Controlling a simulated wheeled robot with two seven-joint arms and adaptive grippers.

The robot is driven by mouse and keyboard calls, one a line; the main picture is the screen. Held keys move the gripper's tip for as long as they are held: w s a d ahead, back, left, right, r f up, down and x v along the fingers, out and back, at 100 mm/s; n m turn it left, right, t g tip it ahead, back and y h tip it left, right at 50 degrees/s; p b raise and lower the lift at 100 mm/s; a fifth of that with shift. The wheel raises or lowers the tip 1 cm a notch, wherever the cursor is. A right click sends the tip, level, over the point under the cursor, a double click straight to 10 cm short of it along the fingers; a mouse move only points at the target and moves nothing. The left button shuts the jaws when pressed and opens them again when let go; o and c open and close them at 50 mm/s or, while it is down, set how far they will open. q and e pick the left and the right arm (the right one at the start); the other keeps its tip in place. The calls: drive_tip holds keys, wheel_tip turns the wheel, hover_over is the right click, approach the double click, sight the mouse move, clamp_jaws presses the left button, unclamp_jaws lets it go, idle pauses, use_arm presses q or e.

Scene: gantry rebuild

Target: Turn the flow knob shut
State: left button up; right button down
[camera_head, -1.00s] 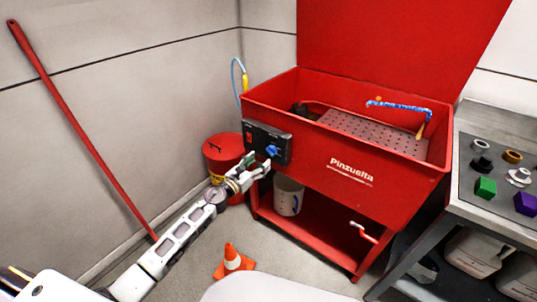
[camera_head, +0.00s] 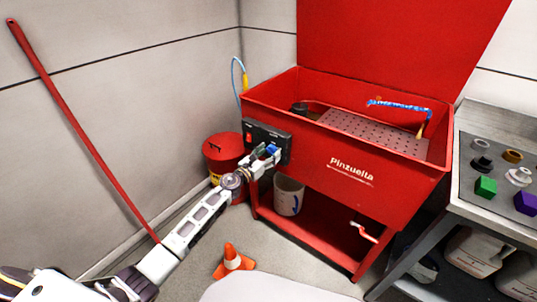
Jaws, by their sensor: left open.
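The blue flow knob (camera_head: 272,150) is on the dark control panel (camera_head: 284,138) at the left of the red parts washer's (camera_head: 395,190) front. A red switch (camera_head: 249,137) is on the same panel, left of the knob. My left gripper (camera_head: 267,157) is open, with its fingers at the knob. The fingers hide part of the knob, and I cannot tell whether they touch it. My right gripper is out of view.
A red can (camera_head: 222,150) stands behind my left arm. A white bucket (camera_head: 289,196) is under the washer. A metal table (camera_head: 480,216) with coloured parts is at the right. A red pole (camera_head: 85,135) leans on the wall.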

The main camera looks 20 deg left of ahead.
use_arm(q)
drive_tip(key=shift+w, duration=0.1)
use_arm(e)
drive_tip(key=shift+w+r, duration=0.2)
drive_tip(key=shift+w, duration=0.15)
use_arm(q)
drive_tip(key=c, duration=1)
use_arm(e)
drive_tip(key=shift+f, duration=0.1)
